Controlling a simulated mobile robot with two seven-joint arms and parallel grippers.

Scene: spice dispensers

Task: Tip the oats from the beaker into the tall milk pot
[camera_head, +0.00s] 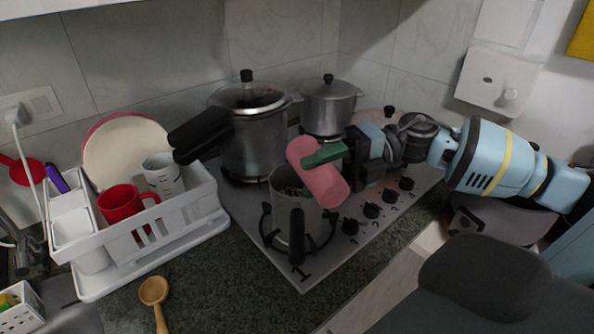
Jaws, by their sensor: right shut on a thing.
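A pink beaker (326,187) is tilted, held above the rim of the grey tall milk pot (272,212) on the front burner. My right gripper (328,156) comes in from the right and is shut on the beaker; a green part lies across its side. The beaker's inside is hidden from this view. The pot is open and upright, with a black handle (297,238) toward the front. Small brownish bits, likely oats (289,189), show inside its mouth. My left gripper is not in view.
A pressure cooker (252,145) with a black handle and a lidded pot (328,108) stand behind on the hob (338,246). A white dish rack (190,222) with a red mug (119,204) is at left. A wooden spoon (154,291) lies on the dark counter in front.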

